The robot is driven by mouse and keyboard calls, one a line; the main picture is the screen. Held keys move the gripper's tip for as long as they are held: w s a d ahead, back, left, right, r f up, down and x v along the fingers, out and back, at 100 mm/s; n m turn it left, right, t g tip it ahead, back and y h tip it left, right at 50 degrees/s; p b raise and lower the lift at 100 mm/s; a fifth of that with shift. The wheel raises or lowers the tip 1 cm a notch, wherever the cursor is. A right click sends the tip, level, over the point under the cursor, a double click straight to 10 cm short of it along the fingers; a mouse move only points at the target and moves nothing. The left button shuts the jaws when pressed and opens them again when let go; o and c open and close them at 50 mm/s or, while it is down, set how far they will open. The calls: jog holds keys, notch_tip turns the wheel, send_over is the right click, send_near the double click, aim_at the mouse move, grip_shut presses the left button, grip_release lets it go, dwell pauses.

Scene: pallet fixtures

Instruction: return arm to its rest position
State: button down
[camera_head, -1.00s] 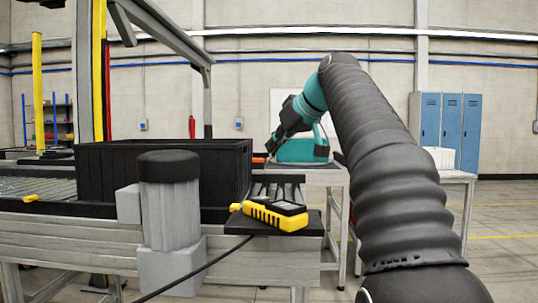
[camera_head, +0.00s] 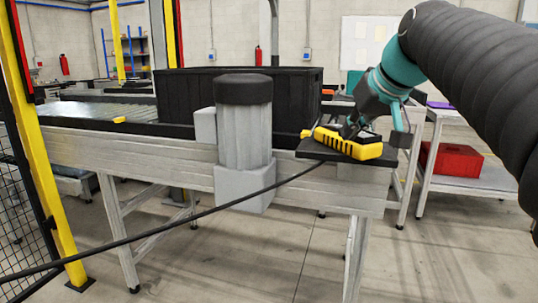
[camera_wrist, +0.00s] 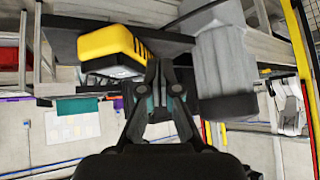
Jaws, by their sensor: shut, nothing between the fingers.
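My gripper (camera_head: 350,125) hangs at the end of my dark, ribbed arm with teal joints, in the right half of the head view. In that view it overlaps the yellow and black handheld device (camera_head: 346,144) lying on the conveyor's end plate; I cannot tell the exact gap. In the wrist view my gripper (camera_wrist: 160,68) has its fingers together with nothing between them. The yellow device (camera_wrist: 112,47) shows beside the fingers, to their left, apart from them.
A grey motor post (camera_head: 243,135) with a black cap stands at the conveyor's front side, before a black crate (camera_head: 185,95). A yellow fence post (camera_head: 42,165) is at the left. A red bin (camera_head: 452,162) sits on a right-hand table's lower shelf. The front floor is open.

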jog(key=s+f+m+g+h, duration=0.1)
jog(key=s+f, duration=1)
jog(key=f, duration=0.3)
jog(key=s+f+m+g+h, duration=0.1)
jog(key=s+f, duration=1)
jog(key=f, duration=0.4)
jog(key=shift+s+a+f+h, duration=0.25)
jog(key=shift+s+a+h, duration=0.05)
jog(key=shift+a, duration=0.05)
